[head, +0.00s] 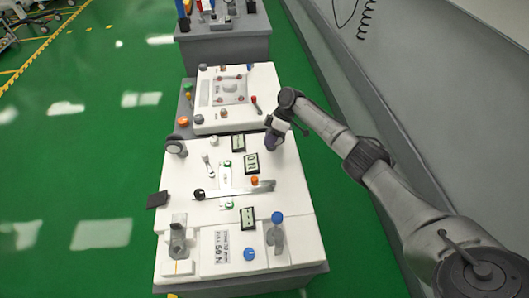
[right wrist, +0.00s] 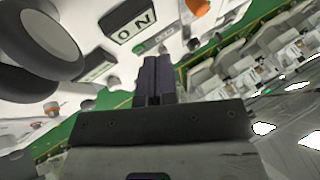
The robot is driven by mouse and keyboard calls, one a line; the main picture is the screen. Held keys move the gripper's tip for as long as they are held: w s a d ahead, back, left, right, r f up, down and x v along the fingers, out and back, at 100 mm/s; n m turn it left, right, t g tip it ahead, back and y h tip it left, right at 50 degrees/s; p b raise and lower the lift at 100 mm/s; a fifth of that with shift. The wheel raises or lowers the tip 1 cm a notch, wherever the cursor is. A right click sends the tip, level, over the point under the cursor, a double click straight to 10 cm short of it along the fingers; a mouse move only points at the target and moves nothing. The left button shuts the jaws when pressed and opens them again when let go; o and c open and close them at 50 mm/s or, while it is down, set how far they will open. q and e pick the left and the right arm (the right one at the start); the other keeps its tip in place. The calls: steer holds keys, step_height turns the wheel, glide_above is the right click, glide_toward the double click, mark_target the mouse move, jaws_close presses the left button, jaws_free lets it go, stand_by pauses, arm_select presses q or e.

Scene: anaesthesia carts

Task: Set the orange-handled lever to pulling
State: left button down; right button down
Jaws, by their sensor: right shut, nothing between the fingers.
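An orange part at the top edge of the right wrist view (right wrist: 196,6) looks like the same handle. My right gripper (head: 271,143) is over the upper right part of the panel, above and right of the orange handle and apart from it. Its dark fingers (right wrist: 153,75) are together with nothing between them. My left gripper is not in view.
The white panel (head: 180,205) carries an ON display (head: 251,162), a black knob (head: 198,194), a blue-topped lever (head: 277,218) and a blue button (head: 249,254). A second white panel (head: 262,85) stands behind. A grey wall (head: 420,120) runs along the right; green floor (head: 80,180) is clear left.

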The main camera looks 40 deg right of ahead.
steer(key=b+x, duration=0.2)
steer(key=x, duration=0.6)
steer(key=shift+a+f, duration=0.15)
steer(key=shift+f, duration=0.15)
steer(key=shift+s+a+f, duration=0.1)
steer(key=shift+s+a, duration=0.3)
steer(key=shift+a, duration=0.35)
steer(key=shift+s+a, duration=0.65)
steer(key=shift+s+a+b, duration=0.15)
steer(key=shift+a+b, duration=0.15)
steer(key=shift+a, duration=0.05)
steer(key=shift+s, duration=0.1)
